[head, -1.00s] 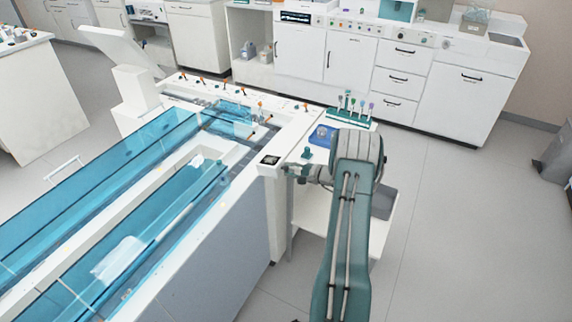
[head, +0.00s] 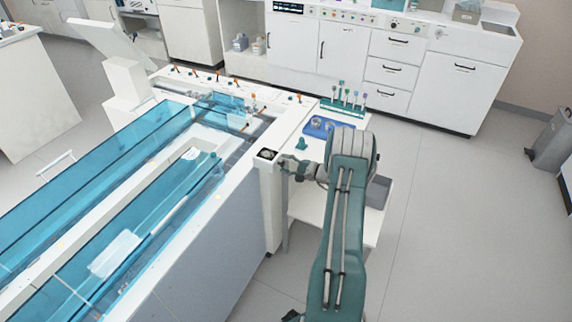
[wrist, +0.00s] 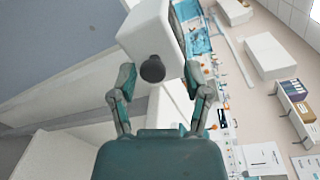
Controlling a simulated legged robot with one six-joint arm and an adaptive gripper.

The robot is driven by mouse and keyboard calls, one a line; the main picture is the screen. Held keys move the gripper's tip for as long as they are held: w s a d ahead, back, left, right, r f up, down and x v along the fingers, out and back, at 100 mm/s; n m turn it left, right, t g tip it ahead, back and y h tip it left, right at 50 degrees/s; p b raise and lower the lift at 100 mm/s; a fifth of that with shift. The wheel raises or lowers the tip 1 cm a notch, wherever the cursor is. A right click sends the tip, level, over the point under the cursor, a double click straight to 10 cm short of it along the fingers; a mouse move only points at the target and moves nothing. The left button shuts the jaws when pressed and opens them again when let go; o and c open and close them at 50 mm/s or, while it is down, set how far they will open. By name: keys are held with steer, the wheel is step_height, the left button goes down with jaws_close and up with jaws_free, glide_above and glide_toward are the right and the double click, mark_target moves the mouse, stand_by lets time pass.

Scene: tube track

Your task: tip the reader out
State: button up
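The reader looks to be the white box with a dark square face (head: 267,154) at the near right corner of the tube track. In the wrist view its white housing (wrist: 150,32) fills the top middle, with a round dark knob (wrist: 152,68) sticking out towards me. My gripper (wrist: 160,72) is open, with one finger on each side of the knob and gaps between. In the head view my gripper (head: 289,166) is close to the right side of the reader, its fingertips small and partly unclear.
The tube track (head: 120,215) with blue transparent covers runs to the left. A blue tray (head: 325,127) and a green tube rack (head: 343,106) stand on the surface beyond my arm. White cabinets (head: 345,50) line the back.

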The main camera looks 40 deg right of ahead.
steer(key=shift+s, duration=0.1)
steer(key=v, duration=1.1)
steer(key=shift+s+d, duration=0.25)
steer(key=shift+s, duration=0.1)
steer(key=w+a+r+n+g+y, duration=0.2)
steer(key=a+r+n+g, duration=0.3)
steer(key=a+r, duration=0.6)
steer(key=w+a+r+n+g+y, duration=0.1)
steer(key=w+a+r+n+g, duration=0.45)
steer(key=a, duration=0.95)
steer(key=s+a+r+n+h, duration=0.4)
steer(key=s+a+r, duration=0.2)
steer(key=s+a, duration=0.3)
steer(key=s+a+r+n+h, duration=0.4)
steer(key=s+a, duration=0.5)
steer(key=s, duration=0.5)
step_height(320, 180, up, 2)
steer(key=shift+r+h, duration=0.2)
steer(key=shift+h, duration=0.2)
